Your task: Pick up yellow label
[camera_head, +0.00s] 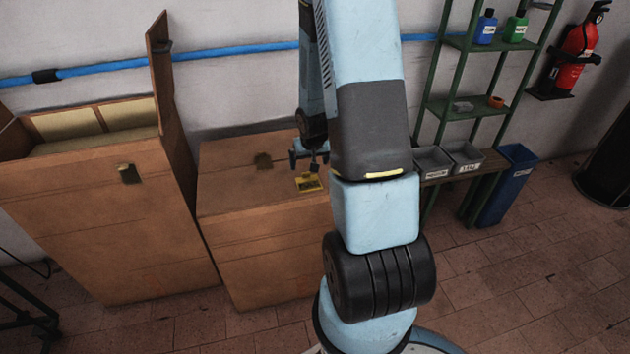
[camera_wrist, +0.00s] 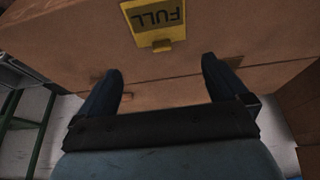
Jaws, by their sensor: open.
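The yellow label (camera_head: 308,183) lies on top of the closed brown box, near its right side. In the wrist view the yellow label (camera_wrist: 155,22) shows at the top, with the word FULL upside down and a small yellow tab at its lower edge. My gripper (camera_head: 310,160) is just above and behind the label in the head view. In the wrist view my gripper (camera_wrist: 160,72) has its two dark fingers spread wide with nothing between them. The label is beyond the fingertips, roughly centred between them. The exact gap to the label is hard to tell.
The closed brown box (camera_head: 250,215) stands beside a taller open box (camera_head: 90,215) with a raised flap (camera_head: 165,90). A green shelf (camera_head: 437,105) with grey bins (camera_head: 433,160) and a blue bin (camera_head: 508,185) stand to the right. The tiled floor in front is clear.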

